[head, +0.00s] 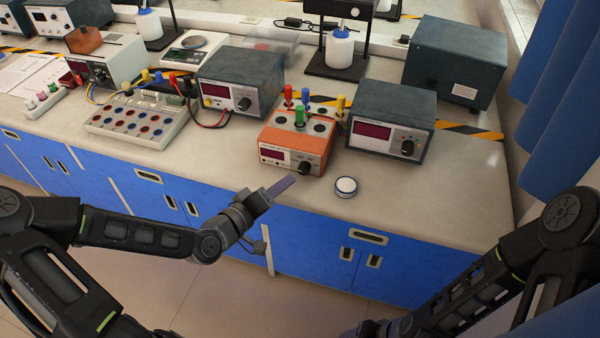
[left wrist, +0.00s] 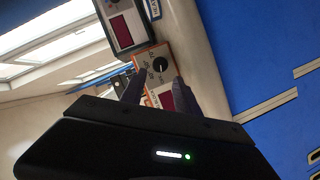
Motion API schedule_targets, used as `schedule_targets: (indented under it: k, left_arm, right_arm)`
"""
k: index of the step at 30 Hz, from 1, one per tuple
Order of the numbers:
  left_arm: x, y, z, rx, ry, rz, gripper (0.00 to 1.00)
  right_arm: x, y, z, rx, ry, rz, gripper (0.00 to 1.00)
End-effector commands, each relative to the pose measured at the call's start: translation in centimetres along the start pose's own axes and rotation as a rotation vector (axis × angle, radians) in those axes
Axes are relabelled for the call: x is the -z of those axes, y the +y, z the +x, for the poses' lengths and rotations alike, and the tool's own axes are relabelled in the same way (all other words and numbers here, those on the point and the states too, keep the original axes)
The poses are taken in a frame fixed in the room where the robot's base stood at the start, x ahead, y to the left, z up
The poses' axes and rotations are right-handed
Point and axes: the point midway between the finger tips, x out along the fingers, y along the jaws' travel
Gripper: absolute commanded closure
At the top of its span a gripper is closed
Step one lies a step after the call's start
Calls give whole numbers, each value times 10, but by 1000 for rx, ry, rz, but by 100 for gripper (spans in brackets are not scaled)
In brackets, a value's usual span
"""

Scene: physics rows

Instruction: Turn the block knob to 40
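An orange block-shaped device (head: 285,146) stands at the bench's front, with a dark red display and a black knob (head: 305,167) at the lower right of its front panel. Coloured posts stand on its top.
A small round white-topped tin (head: 346,186) lies right of the device near the bench edge. A grey meter box (head: 390,119) with its own knob stands to the right, another (head: 242,82) behind left. A terminal board (head: 137,122) with wires is at left. Bare bench (head: 440,190) lies front right.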

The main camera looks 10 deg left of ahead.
Motion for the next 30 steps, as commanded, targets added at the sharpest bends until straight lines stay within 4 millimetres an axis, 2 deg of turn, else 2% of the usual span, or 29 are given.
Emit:
schedule_targets:
  k: [5,15,19,26,30]
  left_arm:
    - [-1,1,18,-3,-2,-1,62]
    - [0,1,67,-1,-1,0,62]
    - [-1,0,75,1,-2,0,62]
    - [-1,0,76,1,-1,0,62]
    - [-1,0,76,1,-1,0,71]
  right_arm:
    - [0,0,0,0,0,0,35]
    - [0,-1,-4,0,0,1,35]
    - [0,-1,-4,0,0,1,35]
    - [0,-1,-4,0,0,0,35]
    - [0,-1,-4,0,0,0,35]
